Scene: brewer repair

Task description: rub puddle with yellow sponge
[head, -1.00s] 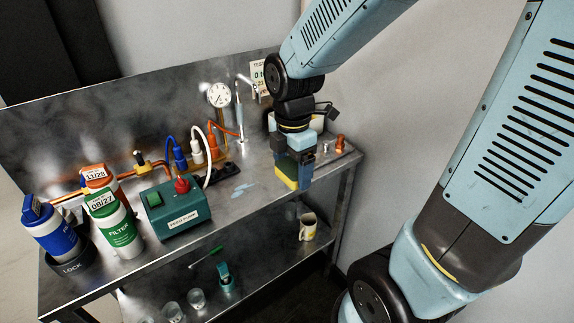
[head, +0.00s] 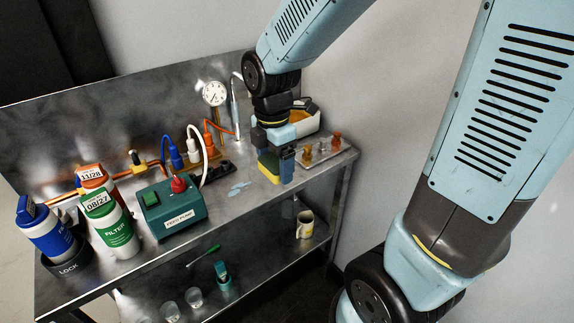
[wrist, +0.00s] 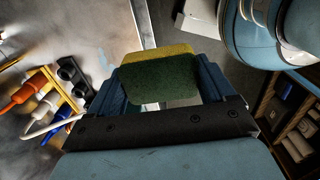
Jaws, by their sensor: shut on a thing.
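My gripper (head: 277,168) is shut on the yellow sponge (head: 269,176), which has a dark green scouring side. In the wrist view the sponge (wrist: 160,76) sits between the two blue fingers, green side toward the camera. In the head view it is low over the bench's right half; I cannot tell whether it touches the top. The puddle (head: 238,189) is a small pale blue patch on the steel top, just left of the sponge and apart from it.
A tray with small fittings (head: 321,148) is to the right. Filter canisters (head: 110,224) stand at left. A mug (head: 304,224) is on the lower shelf.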

